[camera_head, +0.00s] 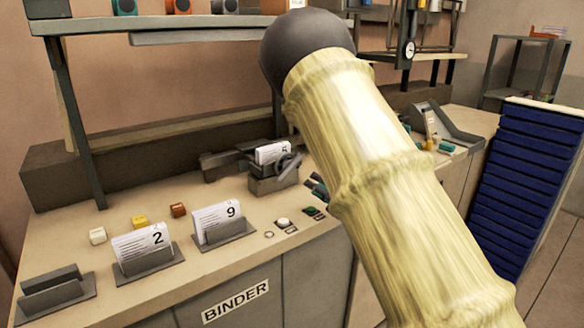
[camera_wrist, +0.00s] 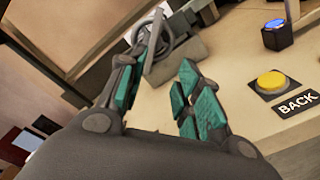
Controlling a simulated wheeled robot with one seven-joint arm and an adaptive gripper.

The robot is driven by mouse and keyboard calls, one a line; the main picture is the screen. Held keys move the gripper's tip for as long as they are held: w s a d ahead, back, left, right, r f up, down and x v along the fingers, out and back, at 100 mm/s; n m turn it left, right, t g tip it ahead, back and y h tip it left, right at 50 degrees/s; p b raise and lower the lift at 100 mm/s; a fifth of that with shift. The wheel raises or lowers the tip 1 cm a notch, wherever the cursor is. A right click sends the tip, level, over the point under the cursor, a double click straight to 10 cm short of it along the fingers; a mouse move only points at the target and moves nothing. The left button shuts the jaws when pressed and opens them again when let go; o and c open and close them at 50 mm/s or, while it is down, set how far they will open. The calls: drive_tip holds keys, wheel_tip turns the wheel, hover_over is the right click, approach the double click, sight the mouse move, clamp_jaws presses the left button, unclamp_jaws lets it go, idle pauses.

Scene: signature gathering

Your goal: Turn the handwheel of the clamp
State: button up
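The grey clamp (camera_head: 268,184) stands on the workbench with a white paper card (camera_head: 272,152) in its upper part. Its handwheel (camera_head: 290,166) faces right, towards my arm; in the wrist view the round handwheel (camera_wrist: 164,42) shows just beyond my fingers, near the left finger. My gripper (camera_wrist: 156,66) is open, with teal-padded fingers spread apart and nothing visible between them. I cannot tell whether the left finger touches the wheel. In the head view only dark fingertips (camera_head: 317,187) show beside the clamp; my arm hides the rest.
Card holders with cards 2 (camera_head: 150,262) and 9 (camera_head: 228,232) stand left on the bench, beside an empty holder (camera_head: 55,292). A yellow button (camera_wrist: 271,82) marked BACK and a blue-topped box (camera_wrist: 276,34) lie right of my fingers. Blue stacked trays (camera_head: 525,180) stand right.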

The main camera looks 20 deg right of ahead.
sight(294, 167)
drive_tip(key=shift+n, duration=0.4)
drive_tip(key=p+x, duration=0.1)
drive_tip(key=x, duration=0.2)
drive_tip(key=r+p+x, duration=0.1)
drive_tip(key=x, duration=0.3)
drive_tip(key=p+x, duration=0.2)
drive_tip(key=x, duration=0.2)
drive_tip(key=shift+w+a+r, duration=0.1)
drive_tip(key=shift+w+r, duration=0.1)
drive_tip(key=shift+r, duration=0.15)
clamp_jaws()
